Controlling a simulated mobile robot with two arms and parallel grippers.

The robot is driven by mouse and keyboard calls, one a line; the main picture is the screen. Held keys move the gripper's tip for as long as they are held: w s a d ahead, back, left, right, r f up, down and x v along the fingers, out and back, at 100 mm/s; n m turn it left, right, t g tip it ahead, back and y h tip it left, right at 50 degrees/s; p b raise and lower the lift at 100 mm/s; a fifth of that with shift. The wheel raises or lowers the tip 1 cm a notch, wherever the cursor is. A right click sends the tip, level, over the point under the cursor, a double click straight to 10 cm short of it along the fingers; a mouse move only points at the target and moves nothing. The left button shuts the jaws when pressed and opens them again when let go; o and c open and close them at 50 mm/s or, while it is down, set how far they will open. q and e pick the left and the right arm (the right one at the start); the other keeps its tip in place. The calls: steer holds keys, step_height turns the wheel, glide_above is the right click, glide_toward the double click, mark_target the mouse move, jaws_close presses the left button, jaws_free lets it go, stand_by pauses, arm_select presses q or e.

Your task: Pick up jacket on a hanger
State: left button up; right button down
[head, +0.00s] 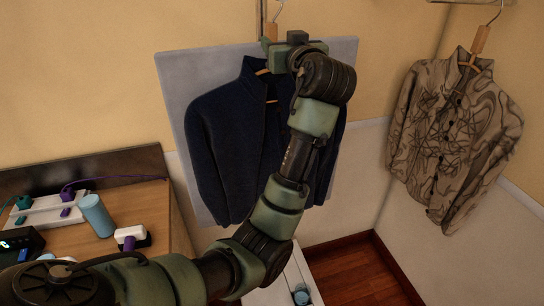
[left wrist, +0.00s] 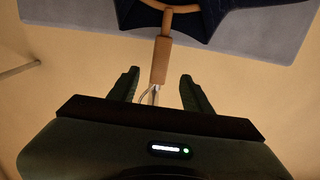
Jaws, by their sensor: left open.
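A dark navy jacket (head: 225,140) hangs on a wooden hanger (head: 271,31) in front of a grey panel in the head view. My left gripper (head: 276,47) is at the hanger's neck, just above the collar, and my left arm covers the jacket's right part. In the left wrist view the jacket's collar (left wrist: 200,30) is at the top. The hanger's wooden neck (left wrist: 161,60) and metal hook lie between the two spread fingers of the left gripper (left wrist: 159,82). Contact with the fingers cannot be told. My right gripper is not in view.
A camouflage jacket (head: 450,135) hangs on another hanger at the right. A wooden desk (head: 165,225) at the left holds a blue cylinder (head: 97,215), a power strip and plugs. The grey panel (head: 180,85) stands behind the navy jacket. Wooden floor (head: 355,270) shows at lower right.

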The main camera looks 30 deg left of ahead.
mark_target(273, 33)
arm_select(q)
steer(key=p+x, duration=0.1)
steer(key=x, duration=0.1)
steer(key=p+x, duration=0.2)
steer(key=r+p+x, duration=0.1)
steer(key=x, duration=0.1)
steer(key=shift+w+a+f+p, duration=0.1)
steer(key=shift+w+a+p, duration=0.15)
steer(key=shift+w+p, duration=0.05)
steer(key=shift+w+a, duration=0.2)
steer(key=shift+a, duration=0.1)
steer(key=shift+w+a+f, duration=0.2)
steer(key=shift+f, duration=0.05)
steer(key=shift+d, duration=0.1)
jaws_close()
steer(key=shift+r, duration=0.15)
